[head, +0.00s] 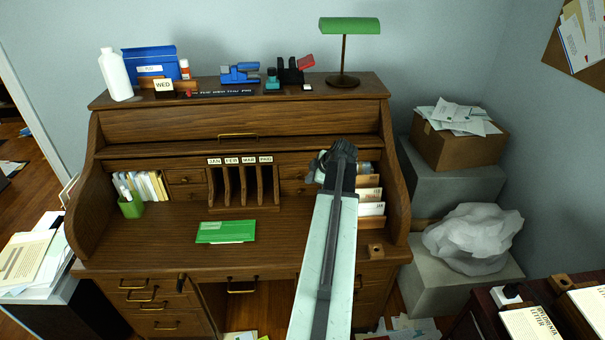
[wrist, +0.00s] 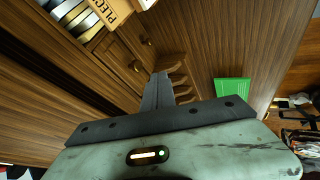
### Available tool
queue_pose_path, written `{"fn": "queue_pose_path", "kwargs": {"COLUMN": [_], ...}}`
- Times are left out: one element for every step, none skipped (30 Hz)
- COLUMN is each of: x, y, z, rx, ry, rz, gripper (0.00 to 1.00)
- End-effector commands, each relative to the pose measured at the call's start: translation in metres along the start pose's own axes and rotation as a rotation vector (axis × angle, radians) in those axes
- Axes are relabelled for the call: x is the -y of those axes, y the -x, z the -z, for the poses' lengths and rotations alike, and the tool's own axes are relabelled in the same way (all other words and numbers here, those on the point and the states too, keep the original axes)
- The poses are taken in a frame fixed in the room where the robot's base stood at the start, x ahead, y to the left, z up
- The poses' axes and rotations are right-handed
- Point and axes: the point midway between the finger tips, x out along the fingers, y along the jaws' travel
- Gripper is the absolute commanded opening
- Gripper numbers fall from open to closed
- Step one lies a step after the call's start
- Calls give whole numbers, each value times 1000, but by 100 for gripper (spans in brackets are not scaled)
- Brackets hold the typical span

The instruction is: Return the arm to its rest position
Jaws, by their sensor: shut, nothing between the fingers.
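My arm (head: 325,255) reaches up from the bottom of the head view, over the right half of the brown roll-top desk (head: 150,229). Its dark joint (head: 339,160) stands in front of the right-hand cubbies. My gripper cannot be made out clearly in the head view. In the wrist view my gripper (wrist: 160,76) shows with its dark fingers together and nothing between them. The fingers point toward the wooden dividers (wrist: 179,84), with a gap that I cannot judge.
A green envelope (head: 226,232) lies on the desktop, also visible in the wrist view (wrist: 232,92). Upright slots (head: 243,188) and a letter rack (head: 370,208) stand at the back. A green lamp (head: 347,50) and small items stand on top. The desktop's left part is mostly clear.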

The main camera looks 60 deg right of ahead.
Motion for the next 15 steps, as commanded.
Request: {"fn": "queue_pose_path", "kwargs": {"x": [-2,-2,-1,-1,0,0,0,1,1,1,1,1,1,1,3], "y": [16,19,22,22,22,22,21,20,20,20,20,20,19,18,15], "z": [3,3,2,2,2,2,2,1,1,2,2,2,2,5,11], "rx": [1,0,0,0,-1,-1,-1,-1,-1,-1,-2,-2,-2,-4,-8], "ry": [-1,0,0,1,1,2,2,2,2,2,3,3,3,6,14], "rz": [-1,-1,0,0,0,0,1,1,1,1,1,1,1,3,7], "gripper": [0,0,0,0,0,0,0,0,0,0,0,0,0,0,0]}}
